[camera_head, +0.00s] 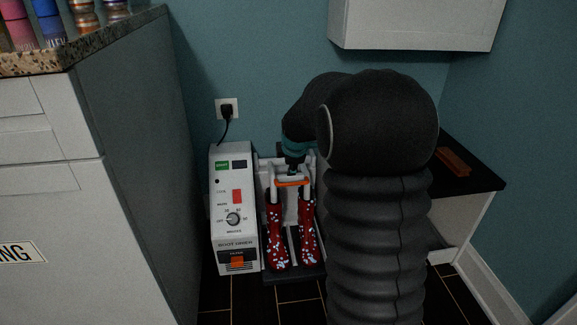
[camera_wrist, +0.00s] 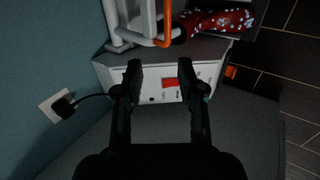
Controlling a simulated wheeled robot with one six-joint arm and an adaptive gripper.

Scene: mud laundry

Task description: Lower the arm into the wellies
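Two red wellies with pale dots stand side by side on the boot dryer's dark base: the left welly (camera_head: 276,235) and the right welly (camera_head: 308,232). Above their tops is a white tubular arm (camera_head: 269,178) with an orange bar (camera_head: 290,183) across its front. In the wrist view the orange bar (camera_wrist: 166,26) and white tubes (camera_wrist: 147,20) show at the top, with a red welly (camera_wrist: 222,20) to their right. My gripper (camera_wrist: 160,78) is open and empty; the bar lies beyond its fingertips, apart from them in the picture. In the head view my wrist hides part of the white arm.
The white dryer box (camera_head: 232,205), with dial and red switch, stands left of the wellies. Its cord runs to a wall socket (camera_head: 227,108). A tall cabinet (camera_head: 135,190) is at left, a wall cupboard (camera_head: 415,22) above, and a dark-topped bench (camera_head: 482,180) at right.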

